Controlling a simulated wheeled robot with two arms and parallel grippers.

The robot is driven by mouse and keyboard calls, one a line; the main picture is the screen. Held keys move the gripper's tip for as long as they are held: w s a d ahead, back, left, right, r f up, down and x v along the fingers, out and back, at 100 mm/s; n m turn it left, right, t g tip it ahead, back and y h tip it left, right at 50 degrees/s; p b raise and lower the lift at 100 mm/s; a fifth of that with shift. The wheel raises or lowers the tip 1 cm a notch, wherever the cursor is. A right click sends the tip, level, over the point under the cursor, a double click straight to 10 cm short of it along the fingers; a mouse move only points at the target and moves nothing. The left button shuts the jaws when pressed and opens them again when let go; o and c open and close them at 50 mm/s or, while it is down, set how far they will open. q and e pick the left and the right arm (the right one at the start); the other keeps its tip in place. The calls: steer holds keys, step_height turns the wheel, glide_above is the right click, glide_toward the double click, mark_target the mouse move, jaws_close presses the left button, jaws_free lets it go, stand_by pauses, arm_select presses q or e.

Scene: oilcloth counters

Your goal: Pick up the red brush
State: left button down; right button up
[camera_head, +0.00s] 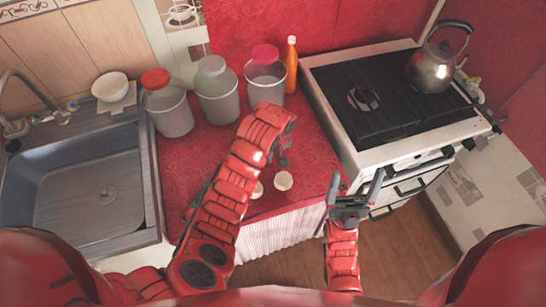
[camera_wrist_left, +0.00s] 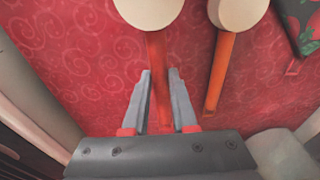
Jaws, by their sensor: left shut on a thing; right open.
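The red brush (camera_wrist_left: 158,60) shows in the left wrist view, with a round cream head at the top and a straight red handle running down between my left fingers. My left gripper (camera_wrist_left: 160,74) is shut on this handle, over the red cloth. In the head view my left gripper (camera_head: 284,157) is low over the counter, and its arm hides the handle. Two cream round heads (camera_head: 283,180) show there near it; I cannot tell which belongs to the red brush. My right gripper (camera_head: 356,184) is open and empty, in front of the stove.
A second brush with an orange handle (camera_wrist_left: 220,75) lies just right of the held one. Several lidded jars (camera_head: 218,95) and an orange bottle (camera_head: 291,65) stand at the back. The sink (camera_head: 90,190) is left; the stove (camera_head: 370,100) with a kettle (camera_head: 436,66) is right.

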arm_select(q)
steer(key=s+d+p, duration=0.1)
steer(key=s, duration=0.3)
steer(key=s+d+r+p, duration=0.1)
steer(key=s+p, duration=0.1)
steer(key=s, duration=0.2)
steer(key=s+d+p, duration=0.1)
steer(key=s+p, duration=0.1)
steer(key=s, duration=0.3)
steer(key=shift+r, duration=0.25)
steer(key=shift+s+d, duration=0.2)
steer(key=shift+s, duration=0.25)
steer(key=shift+w, duration=0.1)
